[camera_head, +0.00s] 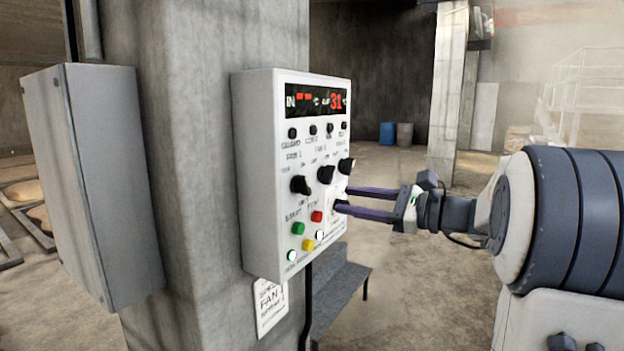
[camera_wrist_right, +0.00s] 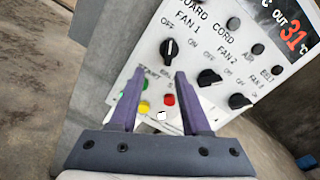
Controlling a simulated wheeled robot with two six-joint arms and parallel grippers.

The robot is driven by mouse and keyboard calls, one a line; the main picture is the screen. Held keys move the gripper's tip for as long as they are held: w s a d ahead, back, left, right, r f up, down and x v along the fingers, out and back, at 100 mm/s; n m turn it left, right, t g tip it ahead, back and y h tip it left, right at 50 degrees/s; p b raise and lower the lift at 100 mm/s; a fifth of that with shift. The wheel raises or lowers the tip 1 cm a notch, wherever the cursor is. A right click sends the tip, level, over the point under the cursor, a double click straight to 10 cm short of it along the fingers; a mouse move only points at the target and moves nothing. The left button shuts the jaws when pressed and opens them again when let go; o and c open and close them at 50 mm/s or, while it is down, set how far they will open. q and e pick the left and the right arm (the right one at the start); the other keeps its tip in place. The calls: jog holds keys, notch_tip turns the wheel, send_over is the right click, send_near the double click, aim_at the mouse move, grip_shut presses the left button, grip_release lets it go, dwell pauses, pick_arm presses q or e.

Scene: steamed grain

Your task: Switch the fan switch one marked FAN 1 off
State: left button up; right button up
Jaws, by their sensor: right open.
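The white control panel (camera_head: 262,95) hangs on a concrete pillar. Its black FAN 1 knob (camera_head: 300,185) is the leftmost in the row of large knobs. In the right wrist view the FAN 1 knob (camera_wrist_right: 168,48) has a white line roughly in line with the OFF label above it; I cannot tell which end points. My right gripper (camera_head: 343,199) is open and empty, to the right of that knob in the head view. In the wrist view its fingertips (camera_wrist_right: 157,76) lie just below the knob, with no visible contact. My left gripper is out of view.
The FAN 2 knob (camera_head: 325,174) and another large knob (camera_head: 346,166) sit close beside FAN 1. Green (camera_head: 299,228) and red (camera_head: 316,216) buttons lie below. A grey box (camera_head: 95,180) is on the pillar's left. A grey step (camera_head: 340,290) stands below right.

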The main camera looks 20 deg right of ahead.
aim_at(309, 187)
jog(key=shift+t, duration=0.4)
jog(key=p+x, duration=0.1)
jog(key=x, duration=0.2)
jog(key=p+x, duration=0.2)
jog(key=r+p+x, duration=0.1)
jog(key=x, duration=0.2)
jog(key=shift+w+d, duration=0.2)
jog(key=shift+w, duration=0.4)
jog(key=shift+w+a+f, duration=0.15)
jog(key=shift+w+a, duration=0.15)
jog(key=shift+w, duration=0.1)
grip_shut()
